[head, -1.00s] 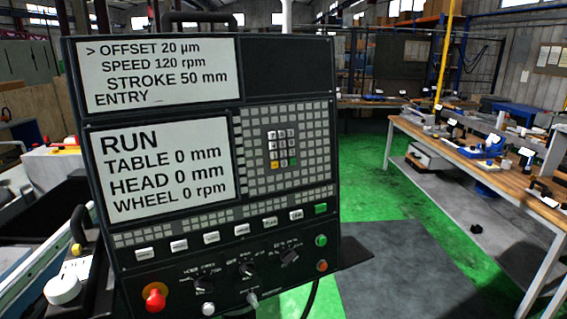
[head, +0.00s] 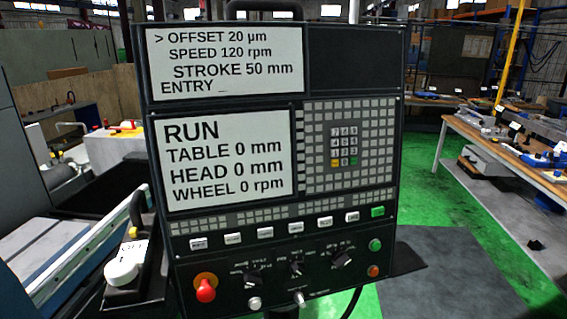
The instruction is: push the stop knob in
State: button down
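The control panel (head: 340,205) of the grinder stands upright in the middle of the head view. The stop knob (head: 206,291) is a red mushroom button on an orange-yellow ring at the panel's lower left. It stands out from the panel face. The upper screen (head: 228,62) reads offset 20 µm, speed 120 rpm, stroke 50 mm and an entry line. The lower screen (head: 229,160) reads RUN, table 0 mm, head 0 mm and wheel 0 rpm. My gripper is not in view.
Rotary switches (head: 296,268) and a small silver knob (head: 254,303) sit right of the stop knob. A wooden bench (head: 510,160) with tools stands at the right. Green floor (head: 425,150) between panel and bench is clear.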

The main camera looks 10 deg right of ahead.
aim_at(206, 293)
jog(key=i+j+u, duration=0.1)
jog(key=j+u, duration=0.25)
jog(key=i+j+u, duration=0.15)
jog(key=j+u, duration=0.25)
jog(key=i+j+u, duration=0.15)
jog(key=u, duration=0.2)
